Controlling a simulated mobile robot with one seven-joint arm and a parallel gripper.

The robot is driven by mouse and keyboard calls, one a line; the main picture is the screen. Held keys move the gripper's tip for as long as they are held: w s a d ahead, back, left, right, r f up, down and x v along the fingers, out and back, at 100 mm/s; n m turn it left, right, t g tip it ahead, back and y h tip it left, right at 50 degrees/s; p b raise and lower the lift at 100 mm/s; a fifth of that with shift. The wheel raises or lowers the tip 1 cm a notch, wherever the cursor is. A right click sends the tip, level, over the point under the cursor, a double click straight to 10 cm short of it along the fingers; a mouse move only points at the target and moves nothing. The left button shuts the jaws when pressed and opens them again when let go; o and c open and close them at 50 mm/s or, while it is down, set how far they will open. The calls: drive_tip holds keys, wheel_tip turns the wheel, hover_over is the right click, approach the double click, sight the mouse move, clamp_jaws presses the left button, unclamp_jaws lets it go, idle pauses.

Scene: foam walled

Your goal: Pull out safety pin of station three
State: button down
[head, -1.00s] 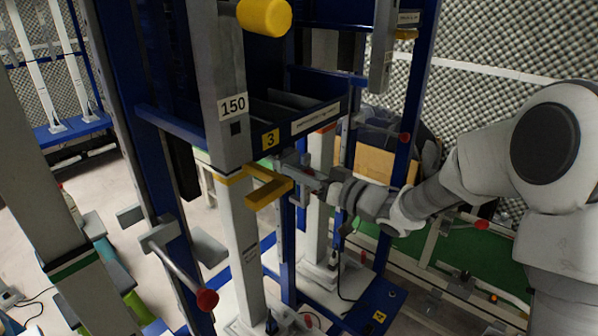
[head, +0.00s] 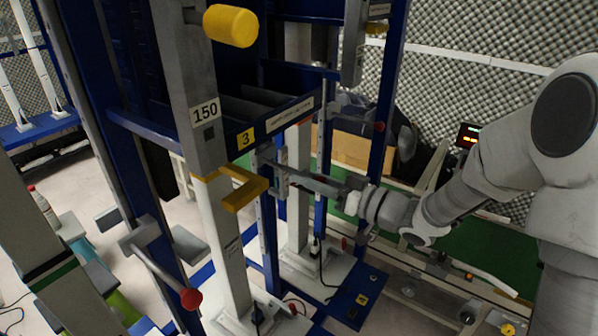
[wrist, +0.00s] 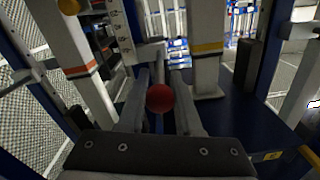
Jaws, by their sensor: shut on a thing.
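My gripper (head: 318,183) reaches in from the right to the frame of station three, below the yellow "3" label (head: 246,138). The gripper is shut on the pin. The far end of the pin is hidden, so I cannot tell how deep it sits in the frame. In the head view the knob is hidden by the gripper.
A grey post (head: 205,130) marked 150 carries a yellow knob (head: 231,26) and a yellow hook (head: 244,190) left of my gripper. Another bar with a red ball (head: 190,299) juts out lower left. A blue upright (head: 385,110) stands close to my arm.

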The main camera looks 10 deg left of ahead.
drive_tip(key=shift+d+f, duration=0.1)
drive_tip(key=c, duration=0.6)
unclamp_jaws()
drive_tip(key=shift+s, duration=0.1)
drive_tip(key=shift+d, duration=0.1)
drive_tip(key=p+v, duration=0.1)
drive_tip(key=v, duration=1.6)
drive_tip(key=shift+s+d+p, duration=0.15)
drive_tip(key=shift+d+p, duration=0.05)
drive_tip(key=shift+p, duration=0.15)
